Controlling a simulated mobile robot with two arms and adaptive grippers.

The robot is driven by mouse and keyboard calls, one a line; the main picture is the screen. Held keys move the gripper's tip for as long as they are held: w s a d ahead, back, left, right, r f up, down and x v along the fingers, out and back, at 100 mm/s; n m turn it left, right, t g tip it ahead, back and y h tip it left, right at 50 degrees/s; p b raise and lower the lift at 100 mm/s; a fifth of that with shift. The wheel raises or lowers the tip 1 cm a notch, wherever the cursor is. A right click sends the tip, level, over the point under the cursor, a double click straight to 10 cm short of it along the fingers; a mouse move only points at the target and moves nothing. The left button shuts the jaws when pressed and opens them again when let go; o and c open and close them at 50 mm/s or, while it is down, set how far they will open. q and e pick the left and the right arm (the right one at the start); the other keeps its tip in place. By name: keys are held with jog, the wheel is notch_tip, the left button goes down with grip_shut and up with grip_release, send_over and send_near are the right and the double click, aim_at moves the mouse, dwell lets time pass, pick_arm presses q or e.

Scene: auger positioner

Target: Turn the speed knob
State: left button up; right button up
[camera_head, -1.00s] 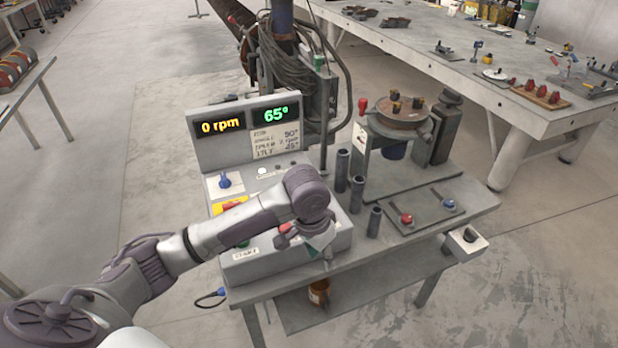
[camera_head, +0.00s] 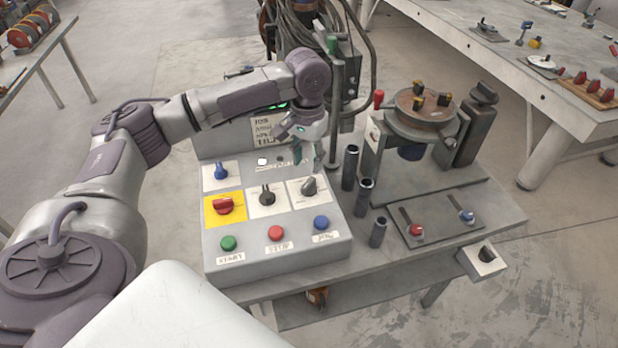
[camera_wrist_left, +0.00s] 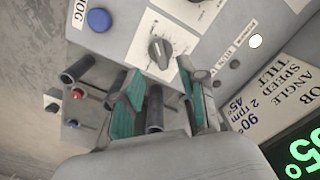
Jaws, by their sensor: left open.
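The control panel (camera_head: 215,262) carries several knobs. A grey knob (camera_head: 310,187) on a white dial plate is at its right; it also shows in the left wrist view (camera_wrist_left: 159,53). A black knob (camera_head: 267,195) sits left of it, then a red knob (camera_head: 225,205) on a yellow plate. A blue knob (camera_head: 221,172) is at the upper left. I cannot read which one is the speed knob. My left gripper (camera_head: 308,153) is open and empty, above the panel's back right, apart from the grey knob. Its green-padded fingers show in the wrist view (camera_wrist_left: 160,95). My right gripper is not in view.
Green (camera_head: 229,243), red (camera_head: 275,233) and blue (camera_head: 321,222) buttons line the panel's front. Upright dark tubes (camera_head: 350,166) and the positioner's round table (camera_head: 420,106) stand to the right. My left arm hides most of the display.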

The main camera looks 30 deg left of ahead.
aim_at(308, 182)
pick_arm(q)
jog(key=f, duration=0.4)
jog(key=shift+w, duration=0.3)
notch_tip(308, 182, down, 2)
jog(key=shift+f, duration=0.25)
jog(key=shift+s+f+p, duration=0.1)
jog(key=shift+f+p, duration=0.2)
jog(key=shift+f, duration=0.4)
jog(key=shift+c, duration=0.4)
jog(key=c, duration=0.6)
grip_shut()
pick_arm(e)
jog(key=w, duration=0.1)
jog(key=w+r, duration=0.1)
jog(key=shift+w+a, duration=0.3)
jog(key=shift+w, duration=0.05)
